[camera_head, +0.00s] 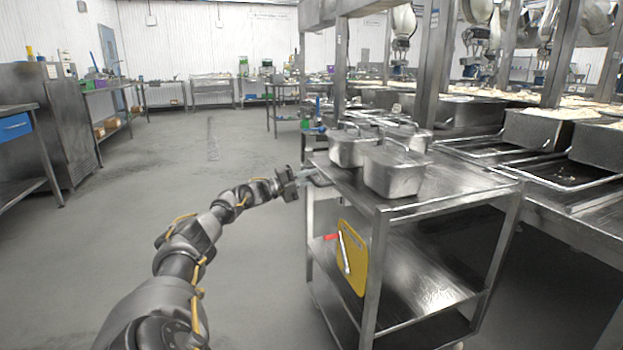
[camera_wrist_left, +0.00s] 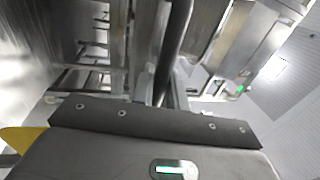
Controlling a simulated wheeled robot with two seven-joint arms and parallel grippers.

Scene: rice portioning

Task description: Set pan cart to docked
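The pan cart (camera_head: 452,189) is a steel trolley with shelves, standing at the right of the head view. Metal pans with handles (camera_head: 395,172) stand on its top. In the left wrist view, a dark bar (camera_wrist_left: 175,45) runs up from just beyond my gripper's body. My right gripper is not in view.
A steel serving counter (camera_head: 565,205) with food trays (camera_head: 538,131) runs along the cart's right side. A yellow board (camera_head: 353,262) hangs on the cart's left side. A steel table (camera_head: 20,108) and cabinet stand at far left. The floor (camera_head: 215,150) between is clear.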

